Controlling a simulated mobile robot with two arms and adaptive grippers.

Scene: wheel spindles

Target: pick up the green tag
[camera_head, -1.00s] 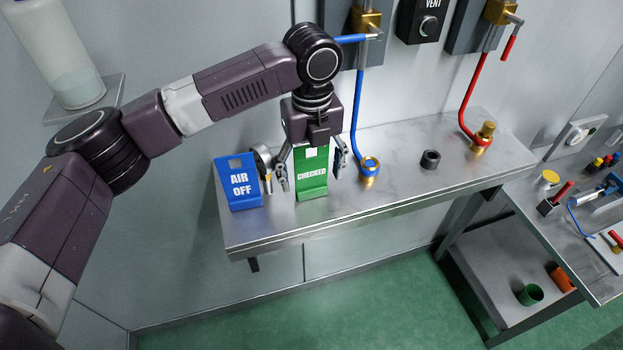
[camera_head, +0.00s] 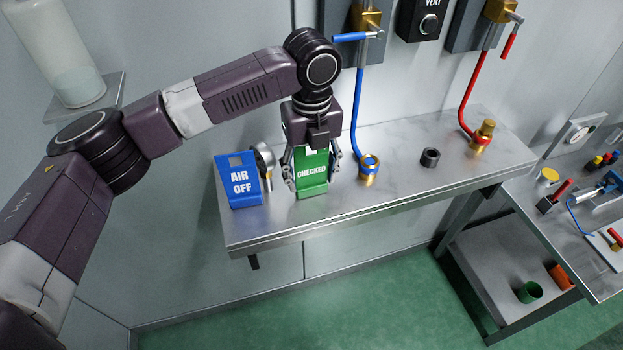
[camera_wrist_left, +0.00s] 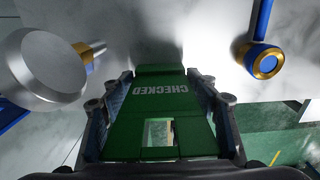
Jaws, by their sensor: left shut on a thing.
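The green tag (camera_head: 312,178), marked CHECKED, stands on the metal shelf (camera_head: 400,182), between the blue AIR OFF tag and the blue-ringed brass fitting. My left gripper (camera_head: 312,176) points down over it, with one finger on each side, shut on its side edges. In the left wrist view the green tag (camera_wrist_left: 160,110) lies between the two fingers, with its square hole near the palm. The tag's foot appears to rest on the shelf. The top of the tag is partly hidden by the gripper in the head view. My right gripper is not in view.
The blue AIR OFF tag (camera_head: 239,183) and a round gauge (camera_head: 264,160) stand close on the left. A brass fitting with a blue ring (camera_head: 369,170) and blue hose is on the right. A dark ring (camera_head: 430,158) lies farther right, with bare shelf around it.

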